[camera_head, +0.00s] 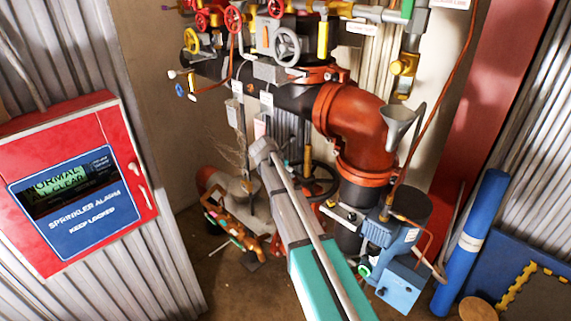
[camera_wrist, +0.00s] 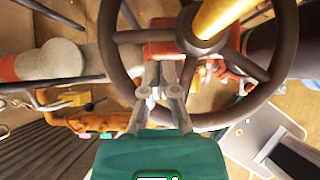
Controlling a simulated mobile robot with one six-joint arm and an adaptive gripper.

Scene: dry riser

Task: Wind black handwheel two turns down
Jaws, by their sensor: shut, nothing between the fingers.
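The black handwheel (camera_wrist: 286,45) fills the upper middle of the wrist view, with its dark spokes meeting at a hub under a brass stem (camera_wrist: 222,15). In the head view part of the handwheel (camera_head: 333,180) shows low behind my arm, beside the big red-brown pipe. My gripper (camera_wrist: 162,70) is shut and empty. Its fingers overlap the near left part of the rim in the wrist view, and their tips lie within the wheel's outline, left of the hub. I cannot tell whether they touch the rim or a spoke. The fingers are hidden in the head view.
A red-brown elbow pipe (camera_head: 352,125) and a blue pump unit (camera_head: 400,285) stand right of the wheel. Orange pipework (camera_head: 232,228) lies to its left. Red, yellow and grey handwheels (camera_head: 287,46) sit above. A red alarm cabinet (camera_head: 85,130) is at the left.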

